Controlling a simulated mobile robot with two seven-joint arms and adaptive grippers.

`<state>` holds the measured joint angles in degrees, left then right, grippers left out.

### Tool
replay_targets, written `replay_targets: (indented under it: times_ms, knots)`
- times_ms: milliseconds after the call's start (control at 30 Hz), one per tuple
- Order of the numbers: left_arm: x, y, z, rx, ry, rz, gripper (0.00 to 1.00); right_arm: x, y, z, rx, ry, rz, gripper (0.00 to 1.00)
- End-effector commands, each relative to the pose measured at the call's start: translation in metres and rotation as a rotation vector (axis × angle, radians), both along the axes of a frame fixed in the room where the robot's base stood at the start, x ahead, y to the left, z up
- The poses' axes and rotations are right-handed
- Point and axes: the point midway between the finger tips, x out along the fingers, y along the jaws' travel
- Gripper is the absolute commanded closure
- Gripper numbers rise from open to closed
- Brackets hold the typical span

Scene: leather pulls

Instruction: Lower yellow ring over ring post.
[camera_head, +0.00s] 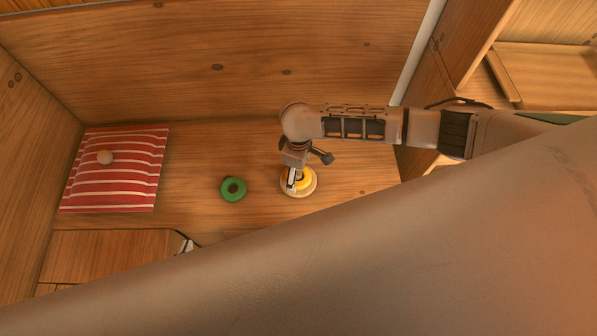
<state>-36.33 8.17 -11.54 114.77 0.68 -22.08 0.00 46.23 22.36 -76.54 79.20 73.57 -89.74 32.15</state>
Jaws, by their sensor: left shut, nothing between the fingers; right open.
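The yellow ring (306,182) shows on or just over the round pale wooden base (299,194) of the ring post. The upright part of the post is hidden, so I cannot tell whether the ring is around it. My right gripper (292,182) points down at the ring and covers its left part. Its fingers are open, and contact with the ring is unclear. My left gripper (186,246) is shut and empty, only partly visible at the front edge of the wooden surface, behind my large foreground arm link.
A green ring (233,189) lies on the wooden surface left of the post. A wooden wall stands behind. The surface between cloth and green ring is clear.

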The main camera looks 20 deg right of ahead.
Motion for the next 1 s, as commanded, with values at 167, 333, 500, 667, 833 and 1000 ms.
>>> replay_targets:
  times_ms: [167, 333, 500, 667, 833, 1000]
  knots:
    - [0.000, -0.001, 0.001, -0.002, 0.000, 0.000, 1.00, 0.002, 0.000, 0.038, 0.001, -0.005, 0.002, 0.25]
    - [0.000, -0.001, 0.001, -0.002, 0.000, 0.000, 1.00, 0.002, 0.000, 0.071, 0.000, -0.004, 0.002, 0.25]
    - [0.000, -0.001, 0.001, -0.002, 0.000, 0.000, 1.00, 0.001, -0.001, 0.093, -0.001, -0.003, 0.001, 0.25]
    - [0.000, -0.001, 0.001, -0.002, 0.000, 0.000, 1.00, 0.001, -0.001, 0.102, -0.001, -0.002, 0.001, 0.25]
    - [0.000, -0.001, 0.001, -0.002, 0.000, 0.000, 1.00, 0.001, -0.001, 0.103, -0.001, -0.002, 0.000, 0.25]
    - [0.000, -0.001, 0.001, -0.002, 0.000, 0.000, 1.00, 0.001, 0.000, 0.102, -0.001, -0.002, 0.000, 0.25]
